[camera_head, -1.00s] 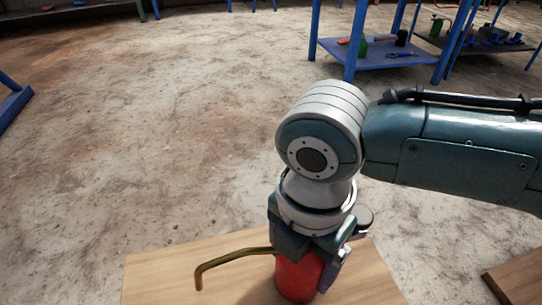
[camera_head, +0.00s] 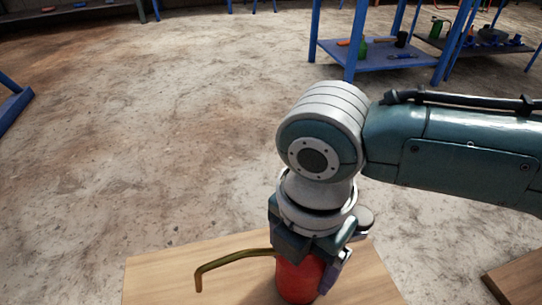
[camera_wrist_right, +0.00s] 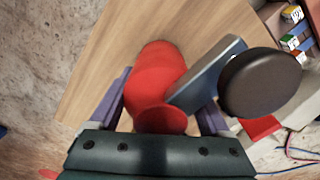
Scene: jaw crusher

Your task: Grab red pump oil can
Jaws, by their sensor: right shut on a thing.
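The red pump oil can (camera_head: 297,278) stands on a wooden tabletop at the bottom of the head view. Its thin brass-coloured spout (camera_head: 232,259) points left and bends down at the end. My right gripper (camera_head: 318,262) reaches down over the can and is shut on it. In the right wrist view, the red can (camera_wrist_right: 157,78) sits between the two fingers of the gripper (camera_wrist_right: 165,100). A grey lever with a dark round knob (camera_wrist_right: 258,82) crosses beside the can. My left gripper is not in view.
The wooden tabletop (camera_head: 163,278) is bare left of the can. Another wooden surface (camera_head: 520,277) lies at the lower right. A blue shelf (camera_head: 375,58) with tools stands at the back right. Small labelled boxes (camera_wrist_right: 292,28) and wires show in the right wrist view. Concrete floor is open behind.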

